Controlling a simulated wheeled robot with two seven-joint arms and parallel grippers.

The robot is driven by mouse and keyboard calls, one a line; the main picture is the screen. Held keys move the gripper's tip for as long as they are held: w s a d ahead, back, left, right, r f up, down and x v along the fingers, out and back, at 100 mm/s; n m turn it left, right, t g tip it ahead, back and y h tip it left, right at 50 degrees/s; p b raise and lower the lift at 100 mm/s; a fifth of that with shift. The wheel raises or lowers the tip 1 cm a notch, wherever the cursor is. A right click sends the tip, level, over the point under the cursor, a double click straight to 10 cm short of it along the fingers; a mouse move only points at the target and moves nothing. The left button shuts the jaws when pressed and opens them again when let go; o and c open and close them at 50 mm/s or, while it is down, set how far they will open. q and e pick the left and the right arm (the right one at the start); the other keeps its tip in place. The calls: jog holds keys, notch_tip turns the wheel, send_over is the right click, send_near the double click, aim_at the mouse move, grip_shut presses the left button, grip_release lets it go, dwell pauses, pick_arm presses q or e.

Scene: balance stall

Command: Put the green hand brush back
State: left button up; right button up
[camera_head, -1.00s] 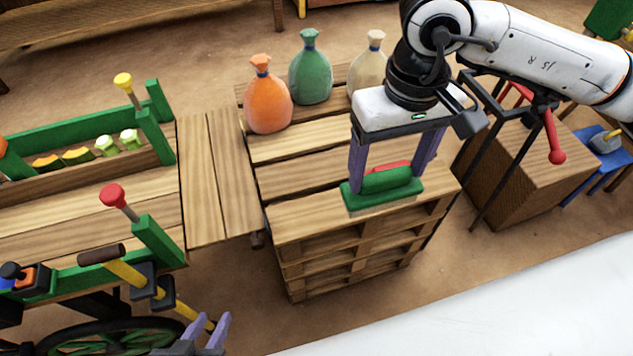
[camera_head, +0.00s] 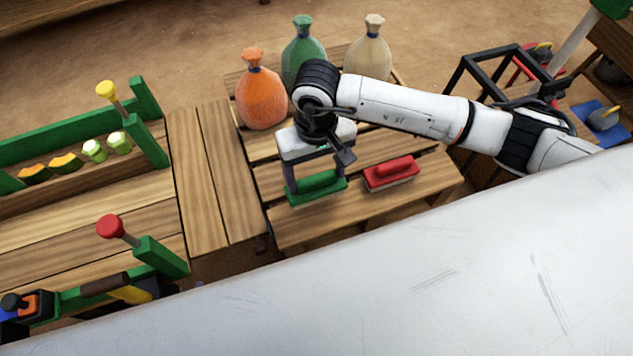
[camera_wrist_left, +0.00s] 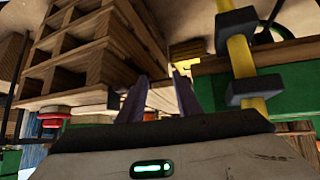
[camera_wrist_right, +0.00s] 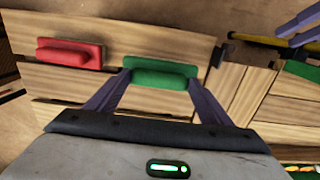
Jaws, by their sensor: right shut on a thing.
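The green hand brush (camera_head: 316,189) is between the fingers of my right gripper (camera_head: 317,182), over the left front part of the wooden pallet top (camera_head: 300,228). I cannot tell whether its underside touches the boards. The right wrist view shows the green brush (camera_wrist_right: 160,73) across both fingertips. A red hand brush (camera_head: 391,174) lies on the pallet to its right, apart from it. My left gripper is out of the head view; in the left wrist view its fingers (camera_wrist_left: 160,90) are apart with nothing between them, low beside the pallet.
Orange (camera_head: 261,92), green (camera_head: 302,52) and cream (camera_head: 367,55) sacks stand at the pallet's back. A wooden cart (camera_head: 90,235) with green rails and a red-knobbed post (camera_head: 112,227) is on the left. A blue stool (camera_head: 598,122) is far right.

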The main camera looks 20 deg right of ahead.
aim_at(316, 178)
jog(key=shift+f, duration=1.95)
jog(key=shift+f+b, duration=0.2)
jog(key=shift+b, duration=0.1)
jog(key=o, duration=0.9)
jog(key=shift+o, duration=0.2)
notch_tip(316, 178, up, 12)
jog(key=shift+r, duration=0.25)
